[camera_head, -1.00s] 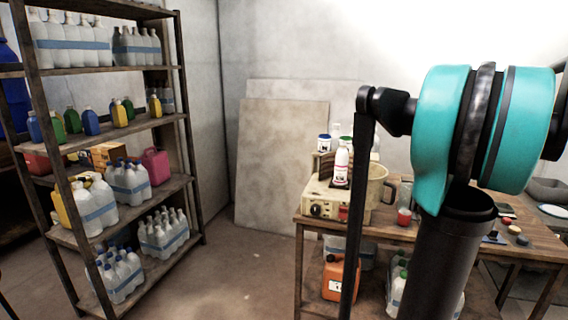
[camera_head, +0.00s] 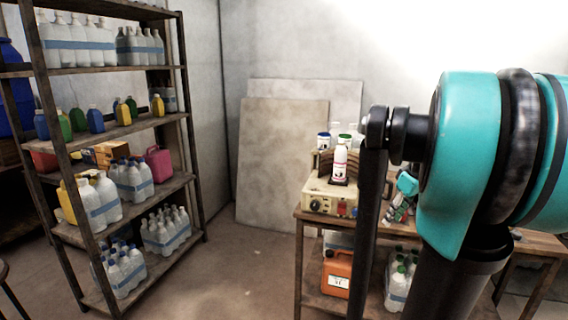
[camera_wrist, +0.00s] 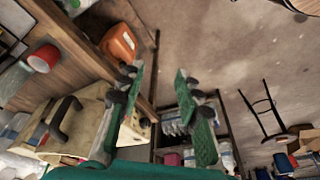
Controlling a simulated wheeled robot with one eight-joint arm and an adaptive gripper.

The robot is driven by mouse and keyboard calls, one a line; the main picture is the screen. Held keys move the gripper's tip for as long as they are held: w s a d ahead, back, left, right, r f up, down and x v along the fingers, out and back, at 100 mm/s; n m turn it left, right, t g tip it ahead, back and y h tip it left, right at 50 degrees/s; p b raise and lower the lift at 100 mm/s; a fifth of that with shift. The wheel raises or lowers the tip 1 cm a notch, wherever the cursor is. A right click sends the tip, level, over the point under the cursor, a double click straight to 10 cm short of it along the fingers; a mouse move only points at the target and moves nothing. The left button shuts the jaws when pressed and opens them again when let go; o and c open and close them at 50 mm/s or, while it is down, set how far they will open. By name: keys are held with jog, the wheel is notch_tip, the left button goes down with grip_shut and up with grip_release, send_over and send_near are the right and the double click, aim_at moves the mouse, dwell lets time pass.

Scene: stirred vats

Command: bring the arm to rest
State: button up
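My arm's teal and black joint fills the right side of the head view, with its dark link hanging down before the table. My gripper (camera_wrist: 158,73) shows in the wrist view as two green-padded fingers spread wide apart, with nothing between them. In the head view my gripper (camera_head: 398,212) is small, beside the hot-plate unit above the table, and partly hidden by my arm. The wrist view looks down past the table edge to the floor.
A wooden table (camera_head: 312,214) bears a beige unit (camera_head: 318,196) with a white bottle (camera_head: 340,162) on it. An orange canister (camera_head: 337,273) stands below; it also shows in the wrist view (camera_wrist: 118,43). A bottle shelf (camera_head: 150,126) stands left. Floor between is clear (camera_head: 235,265).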

jog(key=s+a+f+m+h, duration=0.1)
jog(key=s+a+f+m, duration=0.2)
jog(key=s+a+f, duration=0.3)
jog(key=s+a+f+m+t+h, duration=0.1)
jog(key=s+a+f+m, duration=0.2)
jog(key=s+a+f, duration=0.4)
notch_tip(320, 180, down, 6)
jog(key=shift+s+a+f+t, duration=0.15)
jog(key=shift+s+a+t, duration=0.15)
jog(key=shift+a, duration=0.05)
